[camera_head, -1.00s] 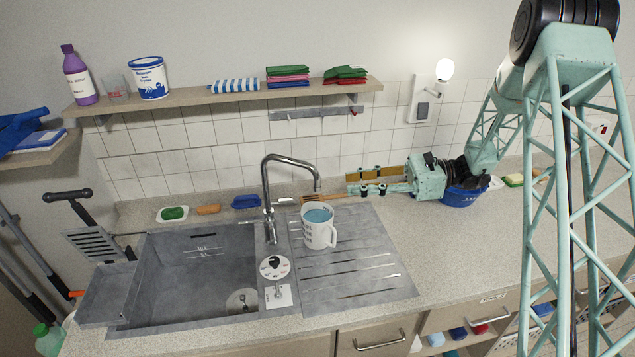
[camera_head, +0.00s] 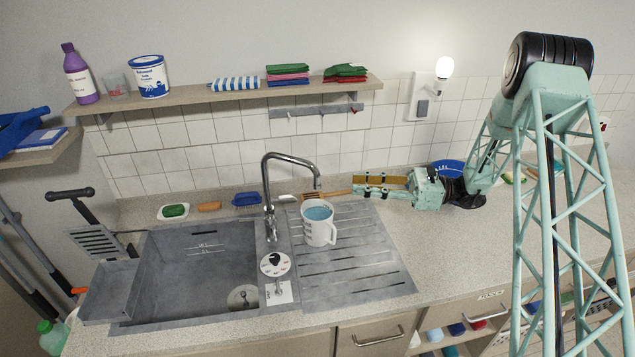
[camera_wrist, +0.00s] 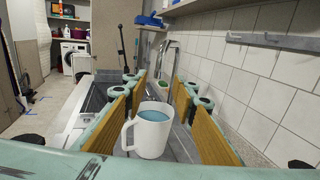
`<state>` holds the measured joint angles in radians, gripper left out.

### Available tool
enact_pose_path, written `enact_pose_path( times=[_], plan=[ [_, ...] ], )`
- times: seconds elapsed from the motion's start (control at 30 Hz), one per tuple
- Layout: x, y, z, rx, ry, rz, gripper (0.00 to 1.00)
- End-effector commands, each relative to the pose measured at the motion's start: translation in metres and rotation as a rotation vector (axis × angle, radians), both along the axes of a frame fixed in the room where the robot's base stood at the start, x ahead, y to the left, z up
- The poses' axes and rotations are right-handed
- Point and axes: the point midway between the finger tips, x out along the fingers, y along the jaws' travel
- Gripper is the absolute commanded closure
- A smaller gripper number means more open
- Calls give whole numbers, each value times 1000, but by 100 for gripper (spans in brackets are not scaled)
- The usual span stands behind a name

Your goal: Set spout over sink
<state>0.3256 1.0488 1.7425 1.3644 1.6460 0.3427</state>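The spout is the curved end of the chrome faucet (camera_head: 290,158), standing between the basin and the drainboard. Its tip hangs on the right, over the drainboard side near a white jug (camera_head: 319,225) with blue contents. The sink basin (camera_head: 205,270) is empty and lies left of the faucet. My gripper (camera_head: 356,186) is at the right of the jug, pointing left, apart from both jug and faucet. In the wrist view its two yellow-padded fingers (camera_wrist: 152,108) are spread wide with nothing held; the jug and faucet (camera_wrist: 170,62) show between and beyond them.
A wooden-handled brush (camera_head: 325,195) lies behind the jug. A soap dish (camera_head: 173,211), a sponge and a blue brush line the back edge. A shelf (camera_head: 225,91) with bottle, can and cloths hangs above. A blue bowl (camera_head: 447,167) stands behind my arm.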

Motion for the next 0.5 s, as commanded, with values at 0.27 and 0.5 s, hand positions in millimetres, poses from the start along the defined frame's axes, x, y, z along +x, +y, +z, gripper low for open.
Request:
enact_pose_path(
  times=[0.27,0.5],
  plan=[
    [1,9,0,0,0,1,75],
    [3,32,1,-1,0,1,75]
  ],
)
